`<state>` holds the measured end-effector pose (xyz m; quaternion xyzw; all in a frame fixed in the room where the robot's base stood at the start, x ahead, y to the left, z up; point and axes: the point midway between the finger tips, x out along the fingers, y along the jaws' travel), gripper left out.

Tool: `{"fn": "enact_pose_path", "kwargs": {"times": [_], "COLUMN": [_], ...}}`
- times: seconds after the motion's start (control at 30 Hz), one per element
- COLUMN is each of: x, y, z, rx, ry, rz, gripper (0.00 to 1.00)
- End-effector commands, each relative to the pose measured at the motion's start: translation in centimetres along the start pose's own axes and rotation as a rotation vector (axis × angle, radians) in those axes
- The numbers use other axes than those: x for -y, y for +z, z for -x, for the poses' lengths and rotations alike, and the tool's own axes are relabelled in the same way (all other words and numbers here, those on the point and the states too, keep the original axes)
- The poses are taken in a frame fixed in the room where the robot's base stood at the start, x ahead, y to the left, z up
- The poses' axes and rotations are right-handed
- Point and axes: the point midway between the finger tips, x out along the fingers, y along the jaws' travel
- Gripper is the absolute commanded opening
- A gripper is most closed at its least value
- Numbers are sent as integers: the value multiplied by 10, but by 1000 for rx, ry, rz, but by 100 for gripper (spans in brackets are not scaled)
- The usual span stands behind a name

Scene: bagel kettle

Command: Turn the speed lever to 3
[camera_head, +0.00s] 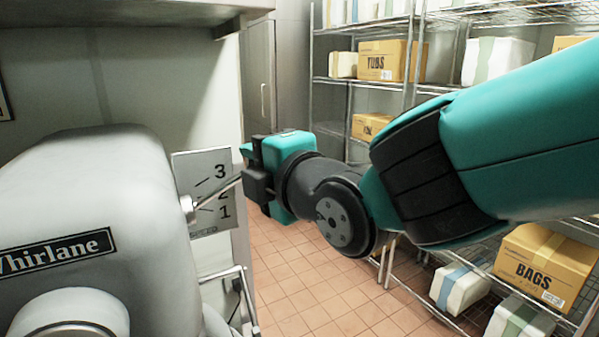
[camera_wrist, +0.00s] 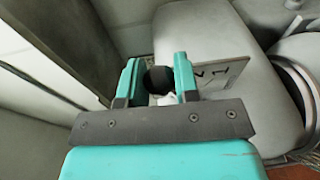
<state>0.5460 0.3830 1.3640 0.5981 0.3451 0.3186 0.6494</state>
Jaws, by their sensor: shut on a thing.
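The speed lever (camera_head: 216,195) is a thin metal rod on the side of the grey Whirlane mixer (camera_head: 90,195). It slants up to the right from its pivot and crosses the dial plate (camera_head: 219,163) just by the 2, below the 3. My gripper (camera_head: 257,184) is at the lever's outer end and hides its tip in the head view. In the wrist view, the lever's black round knob (camera_wrist: 158,79) sits between the two teal fingers of my gripper (camera_wrist: 156,66), which are shut on it. Part of the dial plate shows beyond the right finger.
The mixer's body fills the left of the head view, with a metal frame (camera_head: 232,290) below the dial. A wire shelf (camera_head: 415,85) with boxes stands at the back right, behind my arm. Tiled floor (camera_head: 310,290) lies open between them.

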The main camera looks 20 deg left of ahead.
Motion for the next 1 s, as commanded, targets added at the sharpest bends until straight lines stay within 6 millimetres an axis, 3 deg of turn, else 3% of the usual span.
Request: {"fn": "enact_pose_path", "kwargs": {"times": [0.1,0.13,0.23,0.63,0.77,1.0], "x": [-1,-1,-1,1,3,4], "y": [0,0,0,0,0,0], "z": [0,0,0,9,32,92], "rx": [-1,-1,-1,-1,-1,-1], "ry": [3,3,3,3,4,6], "rz": [-3,-3,-3,-3,-3,-3], "gripper": [0,34,54,54,54,54]}}
